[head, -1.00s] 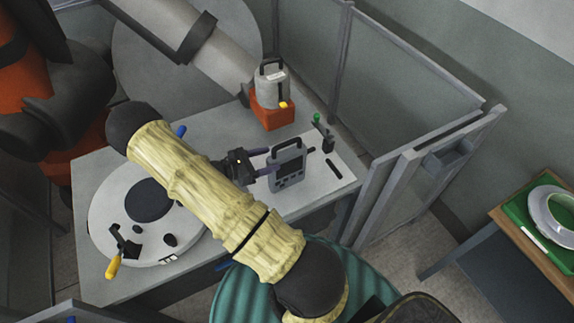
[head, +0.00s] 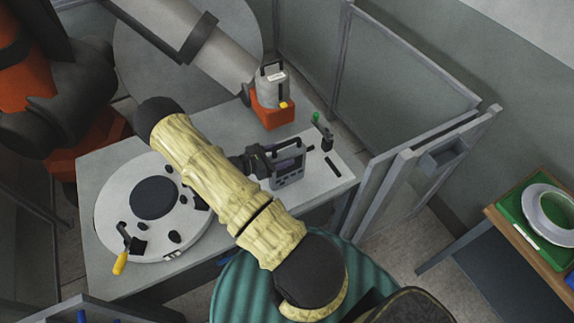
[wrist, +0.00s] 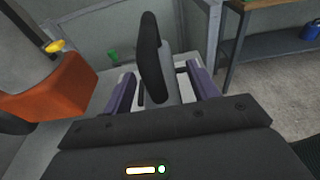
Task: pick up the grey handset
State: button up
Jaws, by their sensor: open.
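The grey handset (head: 289,176) is a boxy grey unit with a black handle on top. It stands upright on a pale plate on the grey table. My gripper (head: 285,164) is at the handset, with a purple finger across its front face. In the wrist view the handset (wrist: 169,90) shows its black handle edge-on, between the two spread purple fingers of my gripper (wrist: 163,80). The jaws are open, with a visible gap on the right side. The handset's lower part is hidden by the gripper body.
An orange-based grey canister (head: 272,105) stands behind the handset. A green-topped black clamp (head: 323,132) is at its right. A round white mould (head: 125,235) with a yellow handle lies left. Grey panels (head: 400,90) enclose the table's right side.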

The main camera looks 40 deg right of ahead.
dwell(0.3)
grip_shut()
jog(key=shift+r, duration=0.2)
notch_tip(320, 180, up, 10)
jog(key=b, duration=0.3)
jog(key=shift+f, duration=0.15)
dwell(0.4)
dwell(0.4)
